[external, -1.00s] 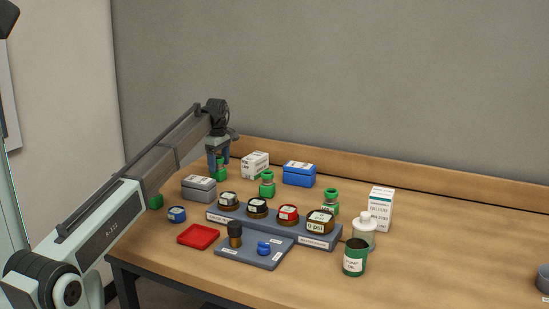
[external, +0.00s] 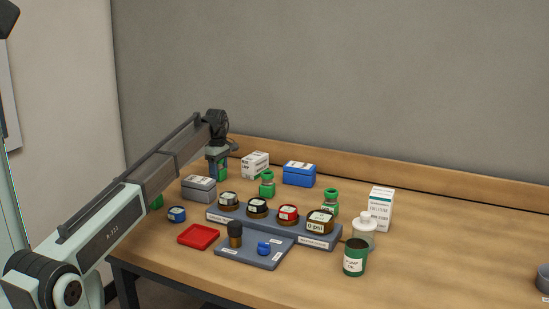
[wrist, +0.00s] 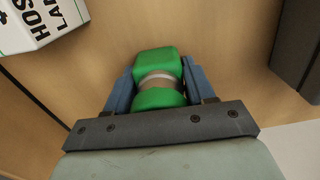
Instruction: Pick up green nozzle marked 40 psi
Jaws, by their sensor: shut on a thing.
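A green nozzle (wrist: 155,62) with a metallic band around its middle is between the two blue fingers of my gripper (wrist: 158,84) in the wrist view. The fingers are shut on it from both sides. In the external view my gripper (external: 218,172) is low at the back left of the table, with the green nozzle (external: 223,174) partly hidden by the fingers. No psi marking is readable on it. Similar green nozzles stand at the middle (external: 267,185) and farther right (external: 330,201). Another green piece (external: 155,203) is partly hidden by my arm.
A grey box (external: 198,188), a white box (external: 255,164) and a blue box (external: 299,174) stand near my gripper. The table's right side is mostly clear.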

